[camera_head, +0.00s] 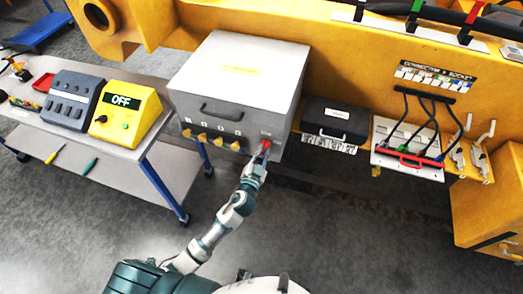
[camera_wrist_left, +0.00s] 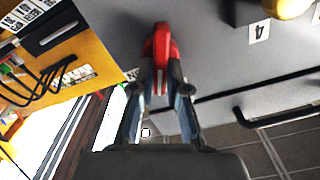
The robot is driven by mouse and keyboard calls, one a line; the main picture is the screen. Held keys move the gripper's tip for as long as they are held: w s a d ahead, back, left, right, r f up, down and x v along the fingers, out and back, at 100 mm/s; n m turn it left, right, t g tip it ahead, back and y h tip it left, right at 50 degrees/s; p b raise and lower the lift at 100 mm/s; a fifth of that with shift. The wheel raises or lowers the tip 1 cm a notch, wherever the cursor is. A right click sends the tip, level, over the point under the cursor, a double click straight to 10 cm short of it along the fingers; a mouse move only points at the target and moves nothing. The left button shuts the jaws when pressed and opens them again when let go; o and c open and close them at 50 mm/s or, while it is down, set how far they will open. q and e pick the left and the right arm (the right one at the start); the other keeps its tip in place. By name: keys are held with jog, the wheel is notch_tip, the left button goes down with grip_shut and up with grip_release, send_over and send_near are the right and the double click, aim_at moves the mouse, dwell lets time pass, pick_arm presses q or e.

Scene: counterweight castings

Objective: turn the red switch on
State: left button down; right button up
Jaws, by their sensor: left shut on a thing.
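The red switch (camera_head: 265,144) is on the front face of the grey box, at its lower right corner, to the right of a row of yellow knobs. It also shows in the left wrist view (camera_wrist_left: 160,42) as a red handle between the fingertips. My left gripper (camera_head: 260,155) reaches up to it from below, and in the left wrist view my left gripper (camera_wrist_left: 160,92) has its two fingers closed on the red handle. The fingers hide the handle's lower end. My right gripper is not in view.
The grey box (camera_head: 238,75) has yellow knobs (camera_head: 203,137) beside the switch. A yellow unit with an "OFF" display (camera_head: 122,101) stands on the cart at left. A black case (camera_head: 336,120) and a cable panel (camera_head: 408,145) are at right. The floor in front is clear.

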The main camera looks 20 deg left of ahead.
pick_arm(q)
jog(key=m+p, duration=0.1)
jog(key=m, duration=0.3)
jog(key=m+p, duration=0.1)
jog(key=m, duration=0.3)
jog(key=f+m+p, duration=0.1)
jog(key=m, duration=0.4)
jog(key=shift+d+f, duration=0.1)
jog(key=shift+d, duration=0.25)
jog(key=shift+s+f+p, duration=0.1)
jog(key=shift+f+p, duration=0.05)
jog(key=shift+p, duration=0.15)
jog(key=c, duration=1.3)
grip_release()
jog(key=shift+o, duration=0.7)
jog(key=s, duration=1.2)
jog(key=shift+a, duration=0.15)
